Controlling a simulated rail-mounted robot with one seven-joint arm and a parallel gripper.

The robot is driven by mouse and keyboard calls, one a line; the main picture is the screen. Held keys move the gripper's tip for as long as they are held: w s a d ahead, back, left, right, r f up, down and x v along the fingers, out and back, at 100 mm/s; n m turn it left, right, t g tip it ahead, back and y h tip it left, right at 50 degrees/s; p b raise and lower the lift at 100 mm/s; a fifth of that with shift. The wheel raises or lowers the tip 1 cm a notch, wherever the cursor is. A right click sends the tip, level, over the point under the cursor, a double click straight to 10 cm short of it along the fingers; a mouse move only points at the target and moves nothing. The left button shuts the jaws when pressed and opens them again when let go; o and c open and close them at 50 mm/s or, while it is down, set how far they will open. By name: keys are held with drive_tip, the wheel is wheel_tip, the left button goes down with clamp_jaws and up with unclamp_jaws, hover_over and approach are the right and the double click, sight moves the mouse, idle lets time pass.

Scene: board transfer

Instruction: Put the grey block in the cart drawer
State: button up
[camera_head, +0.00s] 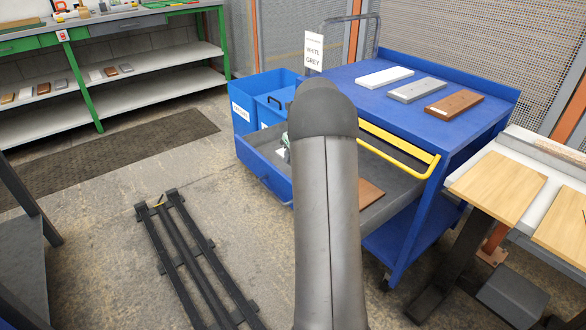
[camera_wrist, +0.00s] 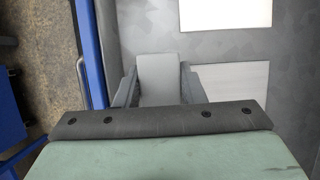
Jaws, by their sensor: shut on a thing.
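In the wrist view my gripper (camera_wrist: 158,88) is shut on a grey block (camera_wrist: 158,72), which sits between the two fingers. The open cart drawer (camera_wrist: 93,60) is below, its blue side wall to the left and its grey floor under and around the block. I cannot tell whether the block touches the floor. In the head view the pulled-out drawer (camera_head: 262,170) is blue outside with a dark grey floor. My arm crosses in front of it and hides most of my gripper and the block.
A brown board (camera_head: 370,194) lies in the drawer. Two pale flat pieces (camera_wrist: 225,12) (camera_wrist: 235,85) lie right of my gripper. White, grey and brown boards (camera_head: 417,90) lie on the blue cart top (camera_head: 345,75). A yellow handle (camera_head: 400,145) and a WHITE/GREY sign (camera_head: 314,50) are near.

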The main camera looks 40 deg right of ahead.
drive_tip(key=w+f, duration=0.2)
drive_tip(key=shift+d+f+b, duration=0.3)
drive_tip(key=shift+d+f, duration=0.05)
drive_tip(key=shift+w+f+b, duration=0.15)
drive_tip(key=shift+f+b, duration=0.55)
drive_tip(key=shift+f, duration=0.85)
drive_tip(key=shift+f, duration=0.15)
drive_tip(key=o, duration=1)
drive_tip(key=p+v, duration=0.3)
drive_tip(key=v, duration=0.9)
